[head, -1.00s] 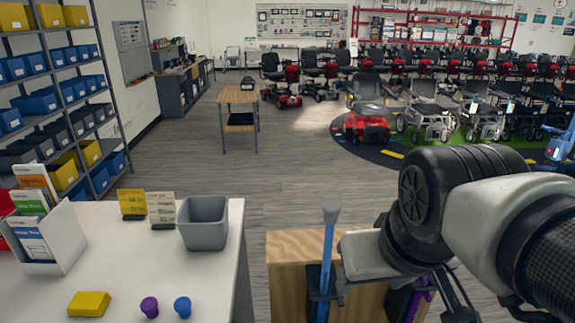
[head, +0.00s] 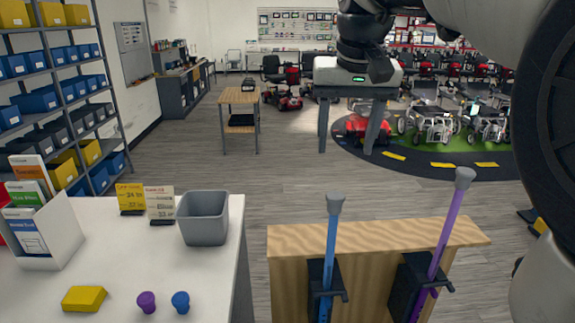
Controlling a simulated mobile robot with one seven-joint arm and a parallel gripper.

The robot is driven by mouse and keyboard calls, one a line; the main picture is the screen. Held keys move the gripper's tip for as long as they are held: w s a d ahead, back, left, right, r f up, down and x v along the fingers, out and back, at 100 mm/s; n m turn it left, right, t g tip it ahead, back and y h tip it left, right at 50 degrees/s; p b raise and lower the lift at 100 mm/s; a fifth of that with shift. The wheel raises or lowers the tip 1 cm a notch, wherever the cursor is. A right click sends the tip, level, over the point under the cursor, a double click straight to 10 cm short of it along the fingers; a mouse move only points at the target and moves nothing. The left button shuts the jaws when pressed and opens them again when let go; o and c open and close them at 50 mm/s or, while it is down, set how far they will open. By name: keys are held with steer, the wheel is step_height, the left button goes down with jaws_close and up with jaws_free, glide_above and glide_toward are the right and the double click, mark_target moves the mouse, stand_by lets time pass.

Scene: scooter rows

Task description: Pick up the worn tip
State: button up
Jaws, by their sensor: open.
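A blue cane (head: 331,255) and a purple cane (head: 447,232) stand in black holders on a wooden stand, each with a grey tip at its upper end. The blue cane's grey tip (head: 336,203) is upright; the purple cane leans right, with its grey tip (head: 464,178) higher. I cannot tell which one is worn. A purple tip (head: 146,301) and a blue tip (head: 181,302) stand on the white table at lower left.
The wooden stand (head: 375,238) is right of the white table (head: 110,275). On the table are a grey bin (head: 203,218), a yellow block (head: 84,298), price cards (head: 145,201) and a leaflet box (head: 50,240). Open floor (head: 240,175) lies behind.

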glide_above(335, 196)
steer(key=s, duration=0.2)
step_height(335, 196, down, 10)
steer(key=shift+d+r, duration=0.1)
steer(key=shift+x, duration=3.3)
steer(key=shift+w+r, duration=0.1)
steer(key=shift+w, duration=0.05)
steer(key=c, duration=1.2)
steer(key=shift+o, duration=0.2)
step_height(335, 196, up, 10)
